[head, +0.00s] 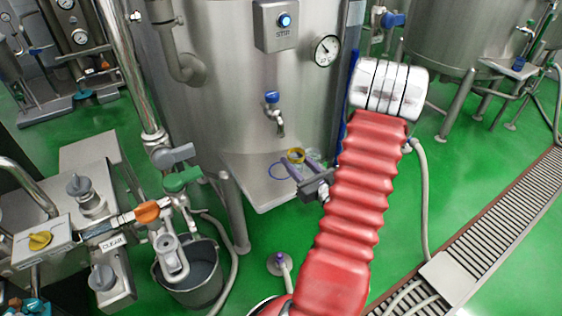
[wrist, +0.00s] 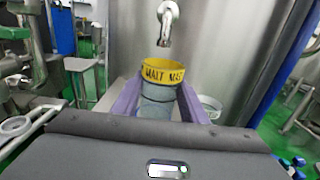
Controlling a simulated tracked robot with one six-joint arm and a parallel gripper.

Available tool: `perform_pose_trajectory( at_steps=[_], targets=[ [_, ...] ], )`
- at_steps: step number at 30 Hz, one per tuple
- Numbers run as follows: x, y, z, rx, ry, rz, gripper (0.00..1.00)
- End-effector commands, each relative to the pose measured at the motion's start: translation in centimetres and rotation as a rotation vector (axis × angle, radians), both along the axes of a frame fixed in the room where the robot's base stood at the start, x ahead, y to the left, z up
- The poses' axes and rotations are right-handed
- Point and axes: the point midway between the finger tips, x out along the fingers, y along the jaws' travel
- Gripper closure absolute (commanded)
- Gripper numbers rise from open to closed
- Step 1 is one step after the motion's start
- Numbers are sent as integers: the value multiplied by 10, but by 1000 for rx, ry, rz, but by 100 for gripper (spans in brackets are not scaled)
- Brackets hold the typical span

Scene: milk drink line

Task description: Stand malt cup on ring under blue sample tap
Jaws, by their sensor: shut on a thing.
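The malt cup (wrist: 160,98) is a clear, greyish cup with a yellow band lettered "MALT MAS…"; its yellow rim also shows in the head view (head: 295,155). My gripper (head: 293,167) has its two purple fingers shut on the cup's sides, and the cup looks upright. The blue ring (head: 274,171) lies on the steel shelf, left of the cup in the head view. The sample tap (head: 272,98) has a blue handle, and its spout (wrist: 167,22) hangs above and beyond the cup. The cup's base is hidden, so I cannot tell whether it touches the shelf.
The shelf (head: 262,195) juts from the tank (head: 215,100). A clear cup (wrist: 209,104) stands right of the held cup, close to the right finger. A steel leg (head: 235,212) stands at the shelf's left; a bucket (head: 190,272) and valves are farther left.

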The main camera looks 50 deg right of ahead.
Motion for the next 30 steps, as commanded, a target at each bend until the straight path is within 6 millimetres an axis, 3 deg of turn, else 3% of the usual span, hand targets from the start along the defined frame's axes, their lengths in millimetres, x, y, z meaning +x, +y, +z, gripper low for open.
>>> perform_pose_trajectory(
  at_steps=[14, 21, 30],
  targets=[
    [85, -24, -2, 1, 0, 3, 85],
    [81, -24, -29, 1, 0, 0, 85],
    [81, -24, -31, 0, -1, 0, 85]
  ],
)
